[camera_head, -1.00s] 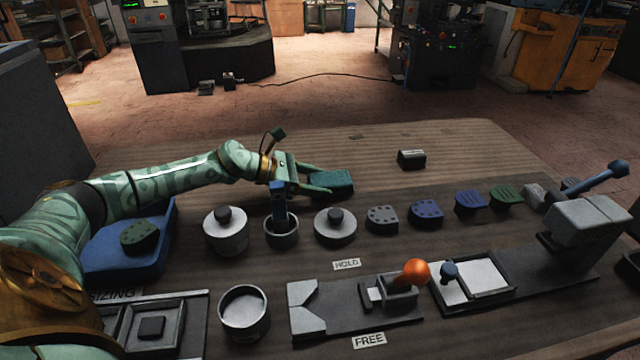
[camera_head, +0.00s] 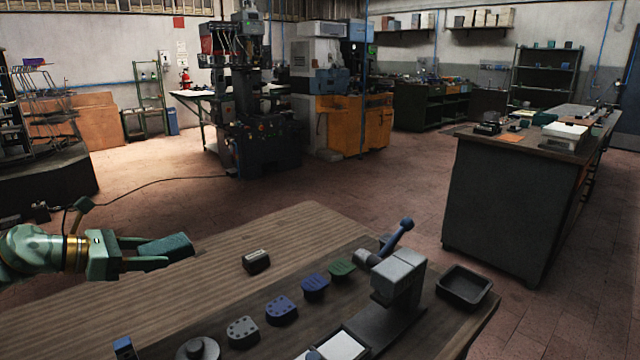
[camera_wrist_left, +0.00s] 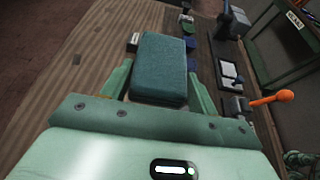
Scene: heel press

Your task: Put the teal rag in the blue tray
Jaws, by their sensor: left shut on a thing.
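The teal rag (camera_head: 172,245) is a thick, block-like teal pad. My left gripper (camera_head: 143,252) is shut on it, with one finger along each side, and it is above the wooden bench. In the left wrist view the rag (camera_wrist_left: 160,68) fills the space between the two green fingers. The blue tray is not in view now. My right gripper is not in view.
On the bench (camera_head: 245,237) lie a small black block (camera_head: 256,261), several grey, blue and green heel pieces (camera_head: 282,309) and a lever press (camera_head: 398,275). A black tray (camera_head: 464,287) is at the right end. Another bench (camera_head: 510,205) stands beyond a floor gap.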

